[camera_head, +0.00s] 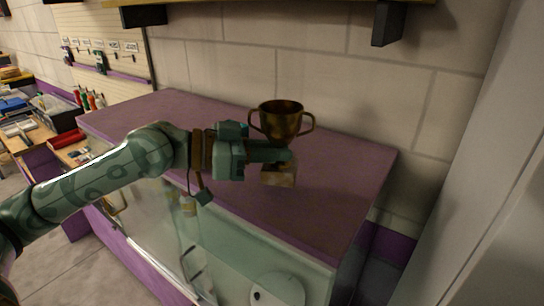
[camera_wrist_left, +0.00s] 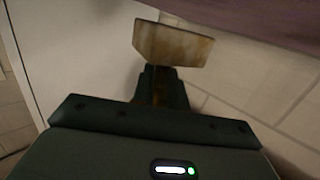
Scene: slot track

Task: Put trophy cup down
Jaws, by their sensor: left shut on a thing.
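The trophy cup (camera_head: 281,119) is a bronze, two-handled cup on a pale marbled base (camera_head: 278,175). It is upright over the purple counter top (camera_head: 225,193). My left gripper (camera_head: 285,155) comes in from the left and is shut on the cup's stem, between bowl and base; the fingers hide the stem in the head view. In the left wrist view the marbled base (camera_wrist_left: 172,44) shows beyond the fingers (camera_wrist_left: 160,90). I cannot tell whether the base touches the counter. My right gripper is in neither view.
The counter top is otherwise clear around the cup. A brick wall (camera_head: 230,70) stands behind it, with a dark shelf bracket (camera_head: 388,22) above. The counter has a glass front (camera_head: 235,245). A pale upright panel (camera_head: 480,190) stands at right. Tools and boxes fill a bench at far left.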

